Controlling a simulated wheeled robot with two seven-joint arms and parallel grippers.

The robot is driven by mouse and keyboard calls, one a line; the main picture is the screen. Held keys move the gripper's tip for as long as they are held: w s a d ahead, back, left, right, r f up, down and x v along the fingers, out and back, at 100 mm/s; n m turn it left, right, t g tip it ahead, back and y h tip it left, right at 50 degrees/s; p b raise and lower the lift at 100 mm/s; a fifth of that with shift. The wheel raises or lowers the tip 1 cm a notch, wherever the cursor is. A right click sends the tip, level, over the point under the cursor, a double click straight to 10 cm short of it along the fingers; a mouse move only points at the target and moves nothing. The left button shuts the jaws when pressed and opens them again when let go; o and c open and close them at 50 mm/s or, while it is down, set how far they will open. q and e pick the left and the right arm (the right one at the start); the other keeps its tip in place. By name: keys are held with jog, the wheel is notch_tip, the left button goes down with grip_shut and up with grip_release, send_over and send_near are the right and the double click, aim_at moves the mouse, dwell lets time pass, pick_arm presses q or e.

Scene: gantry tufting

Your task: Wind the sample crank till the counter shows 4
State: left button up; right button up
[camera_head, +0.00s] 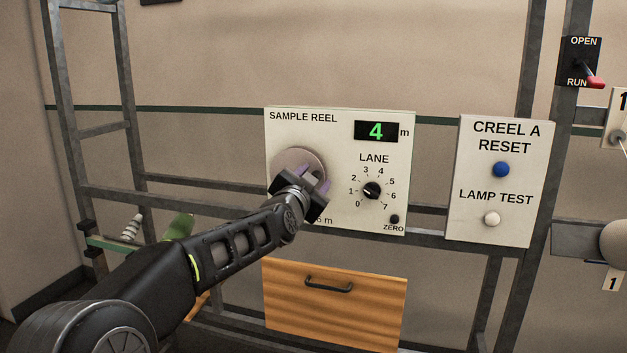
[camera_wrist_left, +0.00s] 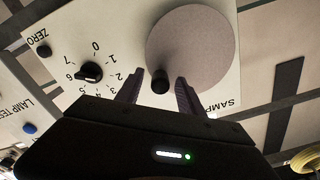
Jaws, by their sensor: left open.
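The sample reel panel (camera_head: 340,119) is a cream plate on the frame, and its counter (camera_head: 376,131) shows a green 4. Its crank is a round grey disc (camera_head: 296,160) with a dark handle knob, which shows in the left wrist view (camera_wrist_left: 160,82). My left gripper (camera_head: 315,179) is in front of the disc's lower right and hides the knob in the head view. It is open, with the knob between its fingertips in the left wrist view; I cannot tell whether either finger touches it. My right gripper is out of view.
A lane dial (camera_head: 371,190) and a small zero button (camera_head: 394,219) sit right of the crank. A creel reset panel (camera_head: 504,218) with a blue button (camera_head: 501,169) and white button (camera_head: 492,219) is farther right. A wooden drawer (camera_head: 330,310) is below.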

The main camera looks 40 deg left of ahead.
pick_arm(q)
jog(key=b+v, duration=0.2)
jog(key=v, duration=0.6)
jog(key=shift+b, duration=0.35)
jog(key=shift+w, duration=0.1)
